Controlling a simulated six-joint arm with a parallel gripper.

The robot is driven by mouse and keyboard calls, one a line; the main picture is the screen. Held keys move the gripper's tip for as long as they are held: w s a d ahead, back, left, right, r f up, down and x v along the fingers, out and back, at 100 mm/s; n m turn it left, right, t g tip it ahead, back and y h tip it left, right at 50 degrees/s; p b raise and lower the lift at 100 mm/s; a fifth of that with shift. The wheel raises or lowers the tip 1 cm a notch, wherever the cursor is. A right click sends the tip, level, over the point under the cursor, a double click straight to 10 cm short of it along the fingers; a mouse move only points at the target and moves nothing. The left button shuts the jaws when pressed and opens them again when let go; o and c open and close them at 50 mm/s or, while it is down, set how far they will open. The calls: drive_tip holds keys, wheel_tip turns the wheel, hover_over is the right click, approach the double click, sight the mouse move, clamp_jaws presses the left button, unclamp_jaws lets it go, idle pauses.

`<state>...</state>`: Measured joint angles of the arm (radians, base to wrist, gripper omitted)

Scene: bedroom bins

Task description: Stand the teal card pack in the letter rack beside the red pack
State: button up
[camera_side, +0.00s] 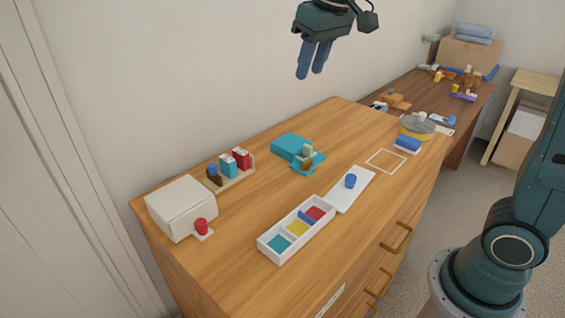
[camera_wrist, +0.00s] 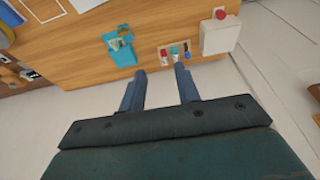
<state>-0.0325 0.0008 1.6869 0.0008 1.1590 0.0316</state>
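The wooden letter rack (camera_side: 236,181) stands near the wall on the dresser top. The teal card pack (camera_side: 228,168) stands upright in it, beside the red pack (camera_side: 241,159), which is to its right. The two packs also show small in the wrist view, the teal one (camera_wrist: 175,50) next to the red one (camera_wrist: 163,53). My gripper (camera_side: 310,74) is high above the dresser, well clear of the rack. Its two fingers are apart in the wrist view (camera_wrist: 160,73), with nothing between them.
A blue-topped dark item (camera_side: 213,172) is at the rack's left end. A white box (camera_side: 181,205) and a red knob-like piece (camera_side: 201,227) are left of it. A teal box (camera_side: 291,146) lies right. A white compartment tray (camera_side: 268,246) sits in front.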

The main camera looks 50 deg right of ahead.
drive_tip(key=s+f+t, duration=0.1)
drive_tip(key=s+f, duration=0.3)
drive_tip(key=s, duration=0.7)
drive_tip(key=s+d+f+t, duration=0.1)
drive_tip(key=s+f, duration=0.3)
drive_tip(key=s, duration=0.7)
drive_tip(key=shift+s+d+f, duration=0.15)
drive_tip(key=shift+s, duration=0.05)
